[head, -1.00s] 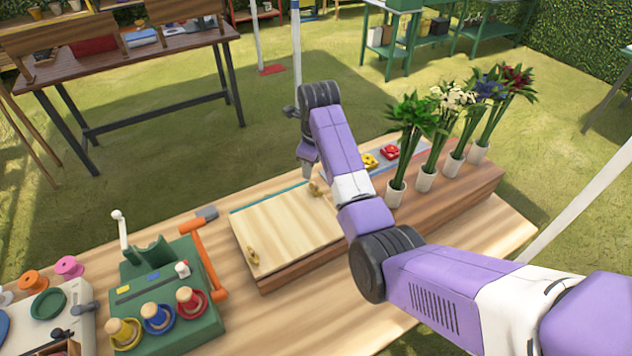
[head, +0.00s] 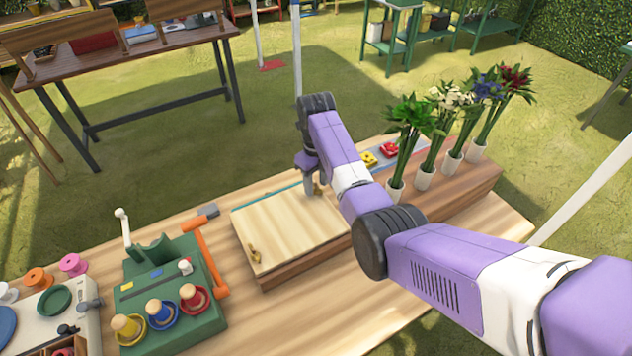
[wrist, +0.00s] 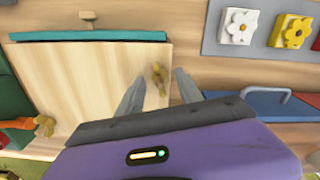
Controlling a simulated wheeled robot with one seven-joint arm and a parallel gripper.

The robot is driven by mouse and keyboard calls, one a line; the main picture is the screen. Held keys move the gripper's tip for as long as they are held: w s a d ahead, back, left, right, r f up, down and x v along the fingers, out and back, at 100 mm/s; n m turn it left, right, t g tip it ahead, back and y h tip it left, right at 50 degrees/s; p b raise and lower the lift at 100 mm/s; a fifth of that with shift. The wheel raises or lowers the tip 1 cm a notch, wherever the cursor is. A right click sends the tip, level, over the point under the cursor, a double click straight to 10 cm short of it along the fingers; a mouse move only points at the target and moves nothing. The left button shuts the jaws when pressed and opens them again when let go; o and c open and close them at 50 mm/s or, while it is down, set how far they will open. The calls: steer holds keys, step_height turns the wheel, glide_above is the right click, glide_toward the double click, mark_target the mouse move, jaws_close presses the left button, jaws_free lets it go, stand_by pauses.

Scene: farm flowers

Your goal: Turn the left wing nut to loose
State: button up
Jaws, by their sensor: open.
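A pale wooden board (head: 290,232) lies on the bench with a brass-coloured wing nut near each end. The left wing nut (head: 254,254) sits at the near-left corner; it also shows at the left in the wrist view (wrist: 45,124). The right wing nut (wrist: 158,73) shows in the wrist view between and just beyond my fingertips. My gripper (wrist: 159,84) is open and empty, low over the board's far-right end, with a finger on each side of that nut. Contact cannot be told. In the head view my gripper (head: 313,184) partly hides this nut.
Several vases with flowers (head: 425,178) stand right of my arm. Flower-shaped pieces (wrist: 239,25) lie on a grey strip beyond the gripper.

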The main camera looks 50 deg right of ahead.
steer(key=shift+f, duration=0.1)
jaws_close()
steer(key=shift+n, duration=0.3)
